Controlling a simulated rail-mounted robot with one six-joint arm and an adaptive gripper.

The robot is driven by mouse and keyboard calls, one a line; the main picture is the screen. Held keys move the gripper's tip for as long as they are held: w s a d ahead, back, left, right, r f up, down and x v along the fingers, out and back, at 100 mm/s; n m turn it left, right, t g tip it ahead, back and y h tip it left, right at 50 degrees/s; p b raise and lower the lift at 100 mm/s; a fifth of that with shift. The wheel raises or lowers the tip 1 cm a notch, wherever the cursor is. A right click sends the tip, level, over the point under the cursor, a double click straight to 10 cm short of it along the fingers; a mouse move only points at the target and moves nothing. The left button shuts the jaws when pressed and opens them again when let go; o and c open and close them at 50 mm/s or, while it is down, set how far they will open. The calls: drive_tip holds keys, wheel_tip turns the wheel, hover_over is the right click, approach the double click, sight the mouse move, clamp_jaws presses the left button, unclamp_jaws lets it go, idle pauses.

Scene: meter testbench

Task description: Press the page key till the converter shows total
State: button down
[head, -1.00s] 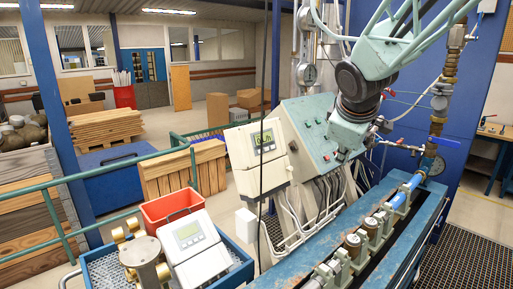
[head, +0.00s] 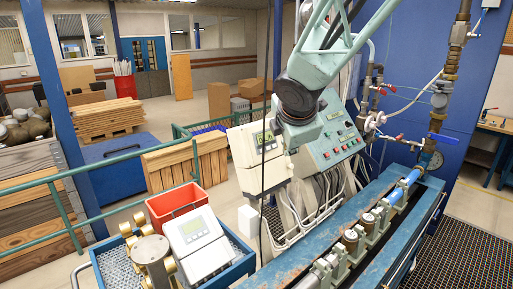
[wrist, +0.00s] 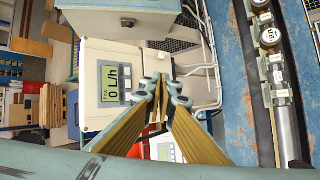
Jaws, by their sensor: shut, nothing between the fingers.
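A pale converter with a lit green display (head: 261,138) is mounted left of the green control panel; my arm covers its right part. In the wrist view the converter (wrist: 112,62) lies on its side, and its display (wrist: 115,84) reads what looks like "0 l/h". I cannot make out the page key. My gripper (wrist: 160,78) is shut and empty, its fingertips over the converter's right part in the wrist view. Whether they touch it I cannot tell. In the head view my wrist hides the fingers.
A second converter (head: 196,240) lies on a blue cart (head: 240,266) with brass fittings (head: 152,252) and a red bin (head: 177,203). A green control panel (head: 335,130) with buttons stands at the right of my wrist. A pipe rig (head: 365,230) runs along the right. A dark cable hangs in front.

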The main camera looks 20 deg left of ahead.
drive_tip(key=shift+a, duration=0.15)
drive_tip(key=w+a+f+b, duration=0.1)
drive_tip(key=w+a+f, duration=0.1)
drive_tip(key=a, duration=0.5)
drive_tip(key=shift+w+f, duration=0.4)
drive_tip(key=shift+w, duration=0.4)
drive_tip(key=shift+w+a+f+b, duration=0.3)
drive_tip(key=shift+w+a, duration=0.1)
drive_tip(key=shift+a, duration=0.35)
idle(2.7)
drive_tip(key=shift+s+d+r, duration=0.1)
drive_tip(key=shift+d, duration=0.1)
drive_tip(key=shift+s+d+r, duration=0.2)
drive_tip(key=shift+s+d, duration=0.05)
drive_tip(key=shift+d, duration=0.2)
drive_tip(key=shift+d, duration=0.1)
idle(0.6)
drive_tip(key=shift+s+d+r+p, duration=0.1)
drive_tip(key=shift+s+d+r, duration=0.25)
drive_tip(key=shift+d, duration=0.3)
drive_tip(key=shift+s+d+r+p, duration=0.15)
drive_tip(key=shift+s+d+r, duration=0.2)
drive_tip(key=shift+d, duration=0.35)
drive_tip(key=shift+s+d+r+p, duration=0.1)
drive_tip(key=shift+s+d+r, duration=0.1)
drive_tip(key=shift+s+d, duration=0.35)
drive_tip(key=shift+w+d, duration=0.1)
drive_tip(key=shift+w, duration=0.05)
